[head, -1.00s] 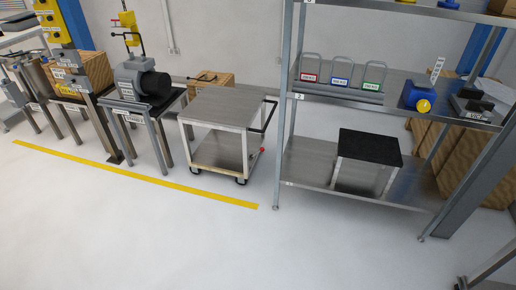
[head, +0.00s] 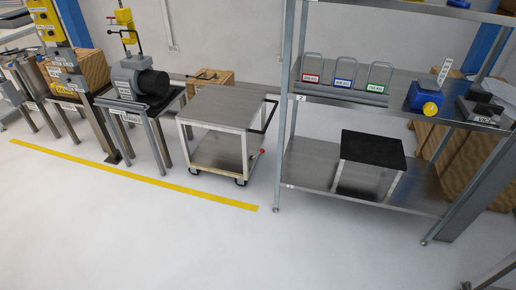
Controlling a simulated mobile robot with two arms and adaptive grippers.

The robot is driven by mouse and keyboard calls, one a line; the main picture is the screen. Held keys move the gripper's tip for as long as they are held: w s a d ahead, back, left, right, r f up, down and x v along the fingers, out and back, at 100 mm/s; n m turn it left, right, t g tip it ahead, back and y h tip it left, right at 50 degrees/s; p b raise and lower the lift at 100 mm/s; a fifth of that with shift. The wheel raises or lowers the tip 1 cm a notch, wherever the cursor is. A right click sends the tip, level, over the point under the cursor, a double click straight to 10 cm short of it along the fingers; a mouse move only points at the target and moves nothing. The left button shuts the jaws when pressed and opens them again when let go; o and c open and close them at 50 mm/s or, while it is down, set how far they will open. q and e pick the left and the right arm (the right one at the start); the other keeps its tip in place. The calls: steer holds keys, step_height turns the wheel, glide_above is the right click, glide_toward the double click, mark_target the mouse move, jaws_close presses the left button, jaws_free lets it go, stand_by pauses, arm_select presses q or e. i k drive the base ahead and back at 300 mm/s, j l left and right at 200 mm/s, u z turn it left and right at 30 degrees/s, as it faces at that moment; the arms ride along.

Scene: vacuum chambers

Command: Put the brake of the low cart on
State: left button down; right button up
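The low cart (head: 222,107) stands on the floor just left of the shelf rack, in the middle of the head view. It has a grey top, a lower deck, pale posts, a dark push handle (head: 270,115) on its right side and dark casters (head: 241,182). A small red piece (head: 261,152) shows low on its right side, by the handle end. It may be the brake lever; I cannot tell its setting. Neither of my grippers is in view.
Pump stands (head: 145,105) are on the left. A yellow floor line (head: 130,173) runs in front. The front floor is clear.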

mark_target(262, 150)
steer(key=i+z, duration=0.1)
steer(key=i, duration=0.35)
steer(key=i+j+z, duration=0.1)
steer(key=i, duration=0.35)
steer(key=i+j+z, duration=0.1)
steer(key=i, duration=0.3)
steer(key=i+j+z, duration=0.1)
steer(key=i+j, duration=0.15)
steer(key=i, duration=0.2)
